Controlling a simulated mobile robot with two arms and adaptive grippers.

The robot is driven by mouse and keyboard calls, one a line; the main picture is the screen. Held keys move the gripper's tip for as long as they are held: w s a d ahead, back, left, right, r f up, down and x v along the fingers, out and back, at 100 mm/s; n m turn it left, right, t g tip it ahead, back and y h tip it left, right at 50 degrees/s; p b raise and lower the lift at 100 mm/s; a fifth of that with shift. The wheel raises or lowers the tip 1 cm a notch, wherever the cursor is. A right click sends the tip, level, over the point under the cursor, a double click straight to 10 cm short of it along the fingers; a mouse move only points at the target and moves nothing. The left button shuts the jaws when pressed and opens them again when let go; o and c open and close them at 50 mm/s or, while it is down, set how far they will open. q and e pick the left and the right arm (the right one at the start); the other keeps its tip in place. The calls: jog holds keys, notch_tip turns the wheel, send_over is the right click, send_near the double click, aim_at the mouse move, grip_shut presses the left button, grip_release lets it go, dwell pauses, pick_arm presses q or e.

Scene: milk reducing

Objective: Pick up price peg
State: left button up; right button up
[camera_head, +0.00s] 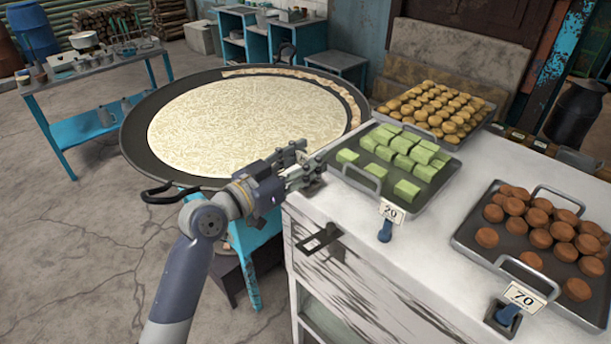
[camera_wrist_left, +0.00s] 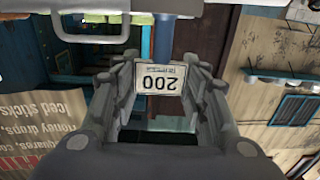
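A white price peg reading 200 (camera_wrist_left: 160,78) shows upside down between the fingertips in the left wrist view; the fingers hide it in the head view. My left gripper (camera_head: 303,170) is at the counter's left edge, beside the tray of green squares. In the left wrist view the gripper (camera_wrist_left: 159,88) has its fingers apart, one on each side of the 200 tag; I cannot tell whether they touch it. A peg marked 20 (camera_head: 391,212) stands before the green squares. A peg marked 70 (camera_head: 523,297) stands before the brown sweets. My right gripper is out of view.
The white counter (camera_head: 420,260) holds trays of green squares (camera_head: 405,160), round yellow sweets (camera_head: 435,108) and brown sweets (camera_head: 545,228). A wide pan of milk (camera_head: 245,122) stands to the left, close to my arm. A blue side table (camera_head: 85,133) is behind it.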

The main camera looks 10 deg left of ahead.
pick_arm(q)
jog(key=shift+c, duration=1.4)
jog(key=shift+r, duration=0.5)
notch_tip(320, 180, up, 2)
jog(key=shift+r+b, duration=0.15)
jog(key=shift+b, duration=0.35)
jog(key=s+d+r+p, duration=0.1)
jog(key=s+d+p, duration=0.1)
jog(key=s, duration=0.5)
jog(key=s+d+p, duration=0.3)
jog(key=s, duration=0.5)
jog(key=shift+d+r+p, duration=0.25)
jog(key=shift+r+p, duration=0.05)
jog(key=shift+r, duration=0.1)
